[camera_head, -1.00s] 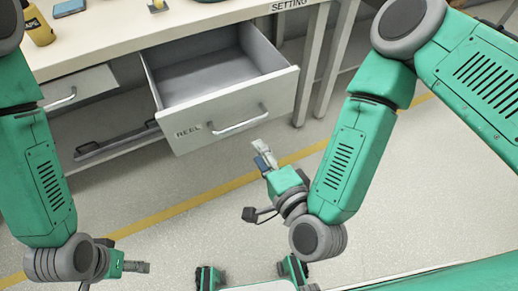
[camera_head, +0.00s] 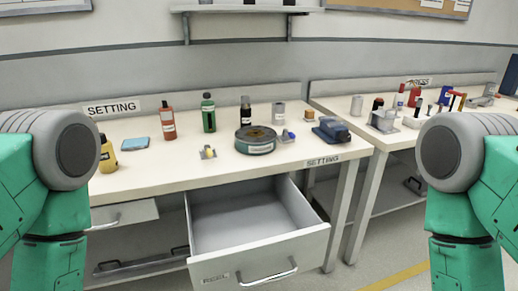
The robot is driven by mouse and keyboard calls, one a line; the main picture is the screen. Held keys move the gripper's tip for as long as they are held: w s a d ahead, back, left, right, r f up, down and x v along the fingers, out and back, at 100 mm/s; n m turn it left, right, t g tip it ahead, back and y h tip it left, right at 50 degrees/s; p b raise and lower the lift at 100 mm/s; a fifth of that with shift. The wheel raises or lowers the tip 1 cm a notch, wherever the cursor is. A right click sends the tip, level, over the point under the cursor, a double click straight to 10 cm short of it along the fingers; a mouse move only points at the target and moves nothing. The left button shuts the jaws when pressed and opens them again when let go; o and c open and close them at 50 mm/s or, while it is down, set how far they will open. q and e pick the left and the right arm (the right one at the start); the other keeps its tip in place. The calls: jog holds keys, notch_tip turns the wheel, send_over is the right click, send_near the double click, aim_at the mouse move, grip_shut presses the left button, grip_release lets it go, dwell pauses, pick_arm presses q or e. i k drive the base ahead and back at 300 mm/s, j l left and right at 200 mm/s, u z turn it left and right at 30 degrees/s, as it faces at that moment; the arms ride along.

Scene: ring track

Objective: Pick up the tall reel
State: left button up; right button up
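A wide, low round reel (camera_head: 255,140), dark with a teal side and pale label, lies on the setting bench (camera_head: 180,185). Behind it stand a taller grey cylinder (camera_head: 279,114) and a dark bottle-like cylinder (camera_head: 246,112). I cannot tell for certain which thing is the tall reel. The drawer (camera_head: 245,222) marked REEL is pulled out below the bench, and its visible inside looks empty. Only my upper arm parts show at both sides. Both grippers are outside the view.
A red bottle (camera_head: 167,122), green bottle (camera_head: 208,114), yellow bottle (camera_head: 107,155), blue pad (camera_head: 135,143) and blue device (camera_head: 331,131) stand on the bench. The press bench (camera_head: 400,140) at right holds several items. The open drawer juts out in front.

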aim_at(108, 164)
jog(key=u, duration=1.05)
jog(key=i+z, duration=0.15)
jog(key=k, duration=0.05)
